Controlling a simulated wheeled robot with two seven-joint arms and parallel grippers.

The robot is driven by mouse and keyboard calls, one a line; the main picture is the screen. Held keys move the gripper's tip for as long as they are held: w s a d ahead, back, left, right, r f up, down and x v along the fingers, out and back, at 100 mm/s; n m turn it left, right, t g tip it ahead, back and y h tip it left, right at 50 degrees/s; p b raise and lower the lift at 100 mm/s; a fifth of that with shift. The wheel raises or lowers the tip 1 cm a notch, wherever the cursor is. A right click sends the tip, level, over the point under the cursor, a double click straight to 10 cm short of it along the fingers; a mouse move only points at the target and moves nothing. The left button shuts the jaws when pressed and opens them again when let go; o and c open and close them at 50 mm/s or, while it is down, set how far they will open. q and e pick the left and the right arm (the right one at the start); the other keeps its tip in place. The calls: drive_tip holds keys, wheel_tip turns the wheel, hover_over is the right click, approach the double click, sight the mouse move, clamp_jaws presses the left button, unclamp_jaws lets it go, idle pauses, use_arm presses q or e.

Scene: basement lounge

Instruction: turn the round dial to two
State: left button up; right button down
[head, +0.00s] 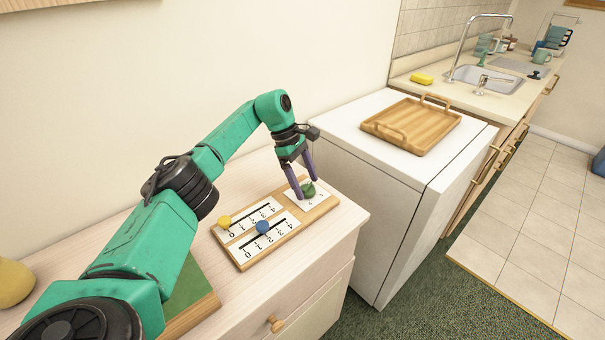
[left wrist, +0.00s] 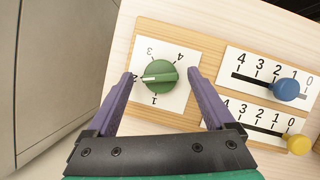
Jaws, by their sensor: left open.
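The round green dial (head: 309,190) sits on a white card at the far right end of a wooden board (head: 243,264) on the dresser. In the left wrist view the dial (left wrist: 160,74) has 1 below it, 3 at the upper left and 4 at the upper right. Its white pointer mark faces left, toward the 2, which the finger partly covers. My left gripper (head: 305,188) reaches down over the dial. In the left wrist view its open fingers (left wrist: 161,74) stand on either side of the dial, with gaps to it. My right gripper is not in view.
The board also carries a blue slider knob (head: 263,227) and a yellow slider knob (head: 224,222) on numbered scales. A white cabinet (head: 350,150) with a wooden tray (head: 411,122) stands beside the dresser. A wall rises behind the dresser.

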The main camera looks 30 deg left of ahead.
use_arm(q)
drive_tip(key=p+v, duration=0.3)
drive_tip(key=v, duration=1.1)
drive_tip(key=shift+a+r, duration=0.2)
drive_tip(key=shift+f, duration=0.1)
